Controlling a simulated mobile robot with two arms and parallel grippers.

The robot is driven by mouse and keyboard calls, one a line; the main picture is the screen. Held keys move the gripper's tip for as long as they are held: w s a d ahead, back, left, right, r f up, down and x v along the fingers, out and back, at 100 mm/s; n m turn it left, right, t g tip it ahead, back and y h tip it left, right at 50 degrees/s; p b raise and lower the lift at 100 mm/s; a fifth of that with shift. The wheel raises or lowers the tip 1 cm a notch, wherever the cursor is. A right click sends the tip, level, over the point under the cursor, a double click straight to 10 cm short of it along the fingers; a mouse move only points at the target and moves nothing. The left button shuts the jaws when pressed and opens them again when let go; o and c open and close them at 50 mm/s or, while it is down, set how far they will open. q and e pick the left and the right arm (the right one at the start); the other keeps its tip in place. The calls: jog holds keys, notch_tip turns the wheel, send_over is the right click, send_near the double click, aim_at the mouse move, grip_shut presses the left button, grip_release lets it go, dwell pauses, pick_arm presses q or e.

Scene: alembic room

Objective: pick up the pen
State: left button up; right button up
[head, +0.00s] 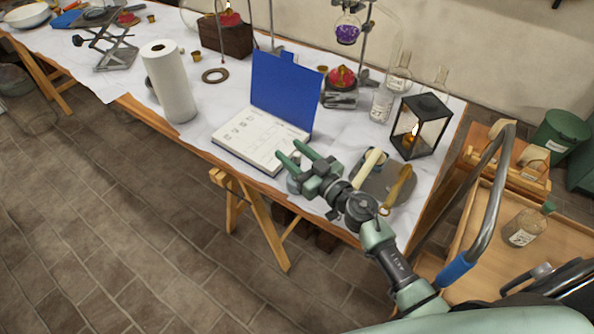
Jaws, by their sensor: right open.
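I cannot make out a pen for certain in the head view; it may be hidden by my right gripper or too small to tell. My right gripper (288,150) is open, with its two green fingers apart over the near right edge of an open notebook (246,137). The notebook has a raised blue cover (283,90) and a page with small drawings. I see nothing clearly held between the fingers. My left gripper is not in view.
A paper roll (168,82) stands left of the notebook. A black lantern (421,125) stands at the right, near a cream stick (369,166) and a brass-coloured handled tool (397,190). Glassware stands behind. A wooden cart (485,243) is at the right.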

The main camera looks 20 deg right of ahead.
jog(key=shift+w+a, duration=0.25)
jog(key=shift+w, duration=0.3)
grip_shut()
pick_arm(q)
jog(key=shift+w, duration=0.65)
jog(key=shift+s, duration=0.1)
